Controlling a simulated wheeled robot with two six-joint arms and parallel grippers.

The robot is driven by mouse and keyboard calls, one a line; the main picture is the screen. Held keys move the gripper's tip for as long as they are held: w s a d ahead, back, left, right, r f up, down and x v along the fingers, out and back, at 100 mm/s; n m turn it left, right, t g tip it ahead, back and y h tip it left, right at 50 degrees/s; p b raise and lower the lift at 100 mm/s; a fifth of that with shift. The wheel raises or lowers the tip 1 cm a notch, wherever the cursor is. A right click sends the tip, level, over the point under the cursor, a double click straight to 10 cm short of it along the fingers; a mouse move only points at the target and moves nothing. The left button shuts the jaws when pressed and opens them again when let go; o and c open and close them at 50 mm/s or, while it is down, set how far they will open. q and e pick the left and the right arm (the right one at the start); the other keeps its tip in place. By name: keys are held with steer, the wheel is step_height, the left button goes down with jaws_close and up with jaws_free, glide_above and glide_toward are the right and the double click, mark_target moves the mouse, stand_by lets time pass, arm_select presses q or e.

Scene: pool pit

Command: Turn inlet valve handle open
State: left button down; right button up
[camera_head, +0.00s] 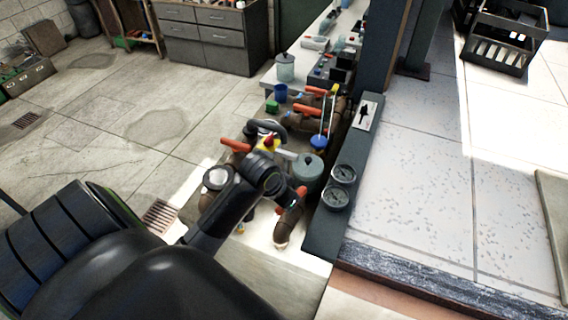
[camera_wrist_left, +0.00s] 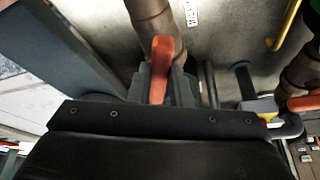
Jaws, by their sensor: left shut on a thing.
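An orange valve handle (camera_wrist_left: 160,62) on a brown pipe (camera_wrist_left: 152,18) shows in the left wrist view, between the fingers of my left gripper (camera_wrist_left: 161,80). The gripper is shut on this handle. In the head view, my left arm reaches in from the lower left and my left gripper (camera_head: 280,193) is at the near end of the pipework. The orange handle (camera_head: 298,194) partly shows there, above a brown pipe elbow (camera_head: 286,231). My gripper and wrist hide part of the valve. My right gripper is not in view.
Other orange handles (camera_head: 235,146) (camera_head: 313,91) sit farther along the pipes. A grey-green round vessel (camera_head: 308,168) and two gauges (camera_head: 336,198) on a dark beam stand close to the gripper's right. A blue cup (camera_head: 280,92) is farther back. Open floor (camera_head: 120,125) lies left.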

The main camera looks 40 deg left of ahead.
arm_select(q)
steer(key=shift+d+r+n+y, duration=0.1)
steer(key=shift+d+n+y, duration=0.15)
steer(key=shift+n, duration=0.35)
steer(key=shift+d+n+y, duration=0.1)
steer(key=shift+n+y, duration=0.15)
steer(key=shift+n, duration=0.35)
steer(key=shift+w+d+n+y, duration=0.1)
steer(key=shift+n+y, duration=0.2)
steer(key=shift+n, duration=0.6)
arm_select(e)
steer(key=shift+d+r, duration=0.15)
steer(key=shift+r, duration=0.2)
arm_select(q)
steer(key=c, duration=1.3)
jaws_free()
